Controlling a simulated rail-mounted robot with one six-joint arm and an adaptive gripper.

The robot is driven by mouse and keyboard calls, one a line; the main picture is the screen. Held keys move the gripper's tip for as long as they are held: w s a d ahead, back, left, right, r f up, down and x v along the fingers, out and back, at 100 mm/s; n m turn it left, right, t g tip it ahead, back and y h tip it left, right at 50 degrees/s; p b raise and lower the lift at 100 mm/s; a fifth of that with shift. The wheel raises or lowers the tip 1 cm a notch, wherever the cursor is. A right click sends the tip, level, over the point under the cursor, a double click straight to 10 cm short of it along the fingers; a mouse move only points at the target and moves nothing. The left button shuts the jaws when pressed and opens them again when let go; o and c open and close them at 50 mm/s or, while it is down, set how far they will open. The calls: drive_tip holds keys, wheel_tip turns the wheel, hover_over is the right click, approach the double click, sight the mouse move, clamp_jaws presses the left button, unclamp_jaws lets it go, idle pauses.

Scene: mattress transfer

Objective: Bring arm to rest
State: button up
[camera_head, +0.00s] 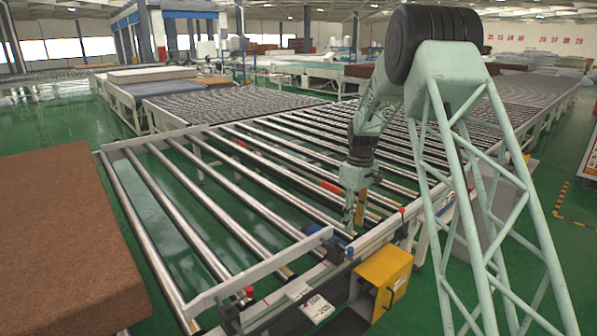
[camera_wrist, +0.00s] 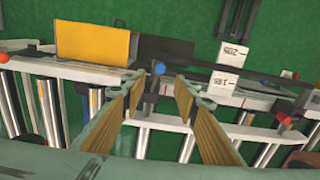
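My gripper (camera_head: 353,222) hangs at the end of my pale green arm, low over the near right corner of the roller conveyor (camera_head: 205,192). In the wrist view my gripper (camera_wrist: 162,95) shows two fingers with tan pads, spread apart with nothing between them. A blue knob (camera_wrist: 159,68) on the conveyor frame shows beyond the gap between the fingertips. I cannot tell the exact height of the fingertips above the frame.
A brown mattress block (camera_head: 65,235) stands at the left. A yellow box (camera_head: 383,281) is fixed at the conveyor's near right end, close to my gripper; it also shows in the wrist view (camera_wrist: 92,42). The near rollers are bare. Green floor is open at the right.

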drive_tip(key=s+a+r+m+t+b, duration=0.1)
drive_tip(key=s+a+r+m, duration=0.15)
drive_tip(key=s+r, duration=1.15)
drive_tip(key=s+a+r+m+t, duration=0.1)
drive_tip(key=s+a+r, duration=0.2)
drive_tip(key=s+r, duration=1.15)
drive_tip(key=s+a+m+t+b, duration=0.1)
drive_tip(key=s+m, duration=0.3)
drive_tip(key=s, duration=3.1)
drive_tip(key=shift+a+f+t, duration=0.45)
drive_tip(key=shift+a+t, duration=0.05)
drive_tip(key=shift+a, duration=0.2)
drive_tip(key=shift+w+r, duration=0.1)
drive_tip(key=shift+w, duration=0.05)
